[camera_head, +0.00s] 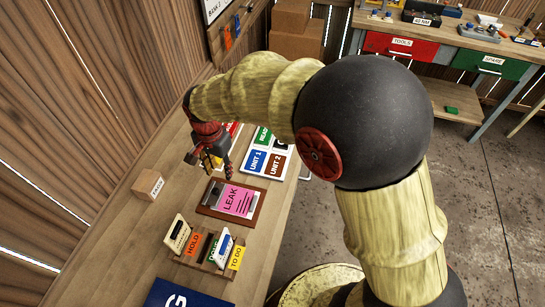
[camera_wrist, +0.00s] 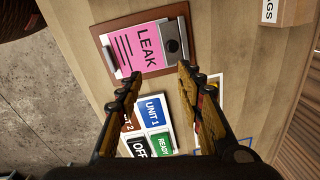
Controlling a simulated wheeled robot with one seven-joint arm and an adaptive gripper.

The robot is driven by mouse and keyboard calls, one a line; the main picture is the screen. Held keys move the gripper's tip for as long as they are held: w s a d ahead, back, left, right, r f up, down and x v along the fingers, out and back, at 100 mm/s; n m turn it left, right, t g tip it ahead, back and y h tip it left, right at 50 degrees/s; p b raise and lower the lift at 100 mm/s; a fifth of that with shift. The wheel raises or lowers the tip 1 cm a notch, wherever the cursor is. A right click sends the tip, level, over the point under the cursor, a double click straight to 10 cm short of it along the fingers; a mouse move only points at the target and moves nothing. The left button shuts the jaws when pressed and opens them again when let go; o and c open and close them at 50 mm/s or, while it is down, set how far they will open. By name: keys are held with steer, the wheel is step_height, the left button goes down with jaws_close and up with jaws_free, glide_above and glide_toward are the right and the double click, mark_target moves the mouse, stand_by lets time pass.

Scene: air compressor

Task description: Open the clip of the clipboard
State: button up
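The brown clipboard (camera_head: 259,207) lies flat on the wooden bench with a pink LEAK sheet (camera_head: 239,200) on it. In the wrist view the clipboard (camera_wrist: 128,23) is at the top, beyond my fingertips. Its dark metal clip (camera_wrist: 172,42) is at the sheet's right end there, and it shows at the left end in the head view (camera_head: 212,194). The clip looks to be down on the sheet's end. My gripper (camera_wrist: 160,73) is open and empty, its fingers spread wide. In the head view my gripper (camera_head: 213,160) is above the bench, just beyond the clipboard, apart from it.
A board with UNIT 1 and UNIT 2 labels (camera_head: 257,160) lies beside the clipboard, partly below my gripper. A small cardboard box (camera_head: 148,185) stands near the wall. A card rack (camera_head: 190,262) stands nearer, with a blue sign (camera_head: 180,294) in front. Bare bench lies between box and clipboard.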

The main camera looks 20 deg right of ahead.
steer(key=s+d+r+n+t+b, duration=0.1)
steer(key=s+d+r+n, duration=0.1)
steer(key=s+d+r, duration=0.2)
steer(key=s+d+r+n+t+b, duration=0.1)
steer(key=s+d+r+n, duration=0.1)
steer(key=s+d+r, duration=0.3)
steer(key=d+r, duration=0.3)
steer(key=d, duration=0.2)
steer(key=shift+n+t, duration=0.3)
steer(key=shift+t, duration=0.1)
steer(key=shift+r, duration=0.1)
